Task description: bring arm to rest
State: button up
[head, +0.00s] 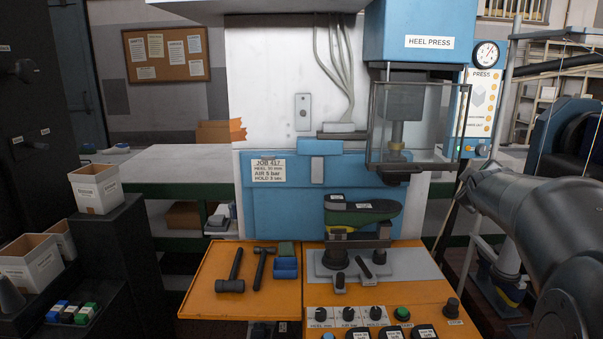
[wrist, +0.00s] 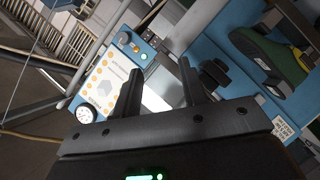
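My arm (head: 545,220) reaches in from the right edge of the head view, its far end beside the heel press. The fingers do not show clearly there. In the wrist view my gripper (wrist: 158,88) has its two fingers wide apart with nothing between them. A green and black shoe last (head: 362,215) sits on the press fixture (head: 352,262), below the press head, apart from my gripper. It also shows at the upper right of the wrist view (wrist: 268,58).
The blue heel press (head: 415,40) has a clear guard (head: 418,125) and a gauge panel (head: 482,100). Two hammers (head: 234,270) and blue and green blocks lie on the orange tray (head: 205,290). White boxes (head: 95,188) stand at left. A grey post stands near my arm.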

jog(key=s+a+f+m+g+y, duration=0.2)
jog(key=s+a+f, duration=0.3)
jog(key=s+a, duration=0.3)
jog(key=s+a+f+m+g+y, duration=0.2)
jog(key=s+a+f, duration=0.4)
jog(key=s, duration=0.8)
jog(key=s+a+f+m+g+y, duration=0.2)
jog(key=s+a+f, duration=0.3)
jog(key=s+a, duration=0.6)
jog(key=shift+a+f+m+g, duration=0.3)
jog(key=shift+g, duration=0.4)
